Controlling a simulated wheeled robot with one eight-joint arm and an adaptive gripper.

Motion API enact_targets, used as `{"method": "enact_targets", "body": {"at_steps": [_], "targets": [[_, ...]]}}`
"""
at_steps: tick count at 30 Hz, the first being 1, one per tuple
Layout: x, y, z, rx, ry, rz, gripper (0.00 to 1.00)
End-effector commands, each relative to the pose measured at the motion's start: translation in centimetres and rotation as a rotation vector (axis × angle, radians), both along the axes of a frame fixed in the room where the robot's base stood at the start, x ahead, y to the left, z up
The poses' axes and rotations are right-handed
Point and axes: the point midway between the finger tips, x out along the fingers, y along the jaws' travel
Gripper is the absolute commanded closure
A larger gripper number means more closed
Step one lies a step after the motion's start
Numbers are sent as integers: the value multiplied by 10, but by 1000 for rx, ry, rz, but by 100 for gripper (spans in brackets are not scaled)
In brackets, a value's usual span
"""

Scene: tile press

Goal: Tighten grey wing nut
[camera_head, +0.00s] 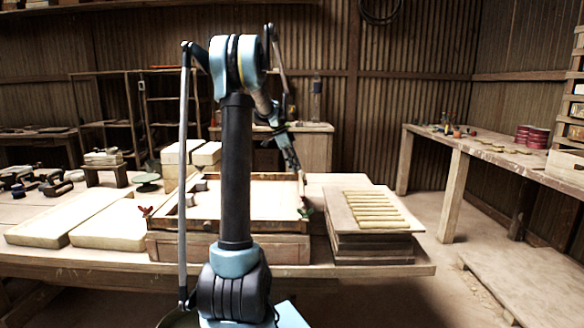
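A wooden press frame (172,225) stands on the workbench behind my arm. A small grey piece (201,186), which may be the grey wing nut, shows at its back left; it is too small to tell its shape surely. A red wing nut (145,212) sits at the frame's front left corner. A dark green piece (306,212) with some red beside it is at the right corner. My gripper (302,190) points down just above that right corner, apart from the grey piece. Its fingers are too small and dark to tell open from shut.
A stack of boards with several tan strips (372,208) stands right of the frame. Pale slabs (70,215) lie at the left, with dark tools (40,183) behind them. Pale blocks (207,153) stand behind the frame. A side bench (480,145) runs along the right.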

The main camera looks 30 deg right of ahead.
Motion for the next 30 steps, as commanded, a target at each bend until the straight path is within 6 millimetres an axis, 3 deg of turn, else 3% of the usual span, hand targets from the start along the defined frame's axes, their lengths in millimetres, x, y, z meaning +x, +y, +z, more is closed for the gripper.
{"method": "enact_targets", "body": {"at_steps": [10,24,30], "targets": [[2,4,11,1,2,-1,65],[21,32,88,1,1,1,65],[25,38,105,0,2,1,65]]}}
